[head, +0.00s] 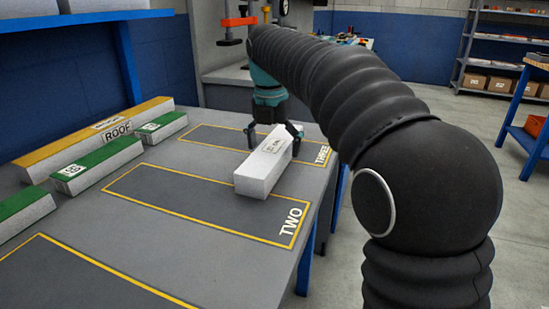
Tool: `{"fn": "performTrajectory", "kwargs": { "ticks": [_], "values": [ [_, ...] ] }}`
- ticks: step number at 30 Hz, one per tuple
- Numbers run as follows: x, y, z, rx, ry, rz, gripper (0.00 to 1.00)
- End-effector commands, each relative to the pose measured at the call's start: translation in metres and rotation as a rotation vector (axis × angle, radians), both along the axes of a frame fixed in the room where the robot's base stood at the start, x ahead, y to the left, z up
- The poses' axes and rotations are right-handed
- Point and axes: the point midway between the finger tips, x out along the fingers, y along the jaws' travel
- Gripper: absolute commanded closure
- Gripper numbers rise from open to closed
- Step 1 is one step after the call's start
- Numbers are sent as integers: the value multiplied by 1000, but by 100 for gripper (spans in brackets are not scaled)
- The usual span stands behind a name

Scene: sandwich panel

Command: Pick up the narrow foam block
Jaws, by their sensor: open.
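A long white block (264,172) with a small label on top lies on the grey table. It lies between the panels marked TWO and THREE and overlaps them. The label is too small to read; I take this as the narrow foam block. My gripper (274,131) is at the block's far end, pointing down. Its jaws are open, with one finger on each side of the block. Whether the fingers touch the block cannot be told from this view.
The grey table (165,200) has yellow-outlined panels. At the left lie a long orange-topped block (85,137) marked ROOF and several green-topped white blocks (98,165). The TWO panel (180,198) is mostly bare. Shelves (505,60) with boxes stand at the back right.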

Motion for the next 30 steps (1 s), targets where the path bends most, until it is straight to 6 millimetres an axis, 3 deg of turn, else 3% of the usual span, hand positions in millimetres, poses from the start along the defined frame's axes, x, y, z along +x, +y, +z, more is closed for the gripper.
{"fn": "performTrajectory", "kwargs": {
  "ticks": [9, 17, 30],
  "values": [
    [0, 0, -5, 1, -1, 0, 3],
    [0, 0, -5, 0, 0, 0, 68],
    [1, 0, 1, 1, -1, 0, 68]
  ]
}}
